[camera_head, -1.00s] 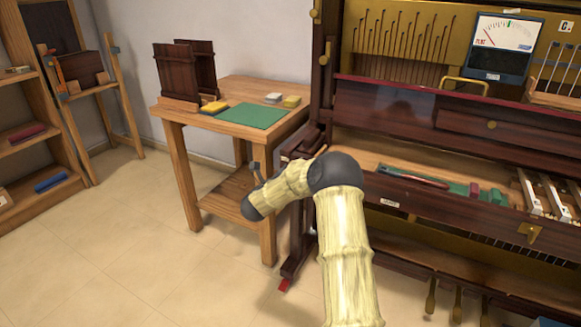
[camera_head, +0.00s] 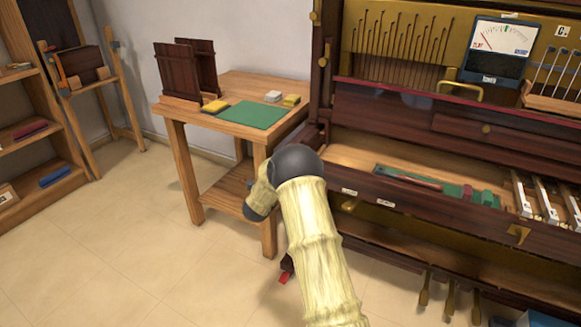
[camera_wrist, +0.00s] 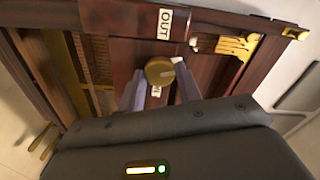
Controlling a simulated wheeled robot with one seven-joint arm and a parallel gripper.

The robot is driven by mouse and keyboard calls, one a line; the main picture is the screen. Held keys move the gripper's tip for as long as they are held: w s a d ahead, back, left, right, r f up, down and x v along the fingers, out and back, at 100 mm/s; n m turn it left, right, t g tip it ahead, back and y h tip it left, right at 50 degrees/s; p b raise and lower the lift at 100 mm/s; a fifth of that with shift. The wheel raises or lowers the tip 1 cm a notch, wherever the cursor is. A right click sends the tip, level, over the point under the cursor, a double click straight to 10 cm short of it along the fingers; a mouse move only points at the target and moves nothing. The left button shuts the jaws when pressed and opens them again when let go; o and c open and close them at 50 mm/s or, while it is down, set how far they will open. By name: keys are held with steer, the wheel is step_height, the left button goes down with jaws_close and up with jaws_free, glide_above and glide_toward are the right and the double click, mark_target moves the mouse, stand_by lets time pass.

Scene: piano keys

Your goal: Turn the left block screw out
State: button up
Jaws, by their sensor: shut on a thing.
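A round brass screw knob (camera_wrist: 160,70), the left block screw, shows in the wrist view on dark red-brown wood. My gripper (camera_wrist: 160,83) has its two grey fingers on either side of the knob and is shut on it. A white label reading OUT (camera_wrist: 165,23) is above the knob, and a second label (camera_wrist: 156,90) shows partly below it between the fingers. In the head view my arm hides the gripper and the screw at the left end of the piano.
The open piano (camera_head: 400,105) fills the right side, with a green tool tray (camera_head: 450,189) and white keys (camera_head: 547,199) on its ledge. A wooden table (camera_head: 178,108) with a green mat (camera_head: 253,114) stands close left of my arm. The floor (camera_head: 130,235) in front is clear.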

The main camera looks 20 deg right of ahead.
steer(key=shift+a+f+n+p, duration=0.1)
steer(key=shift+n+p, duration=1.75)
steer(key=shift+n, duration=1.7)
steer(key=shift+a+n+p, duration=0.1)
steer(key=shift+n+p, duration=1.75)
steer(key=shift+n, duration=1.7)
steer(key=shift+d, duration=0.1)
steer(key=o, duration=0.9)
steer(key=shift+o, duration=0.4)
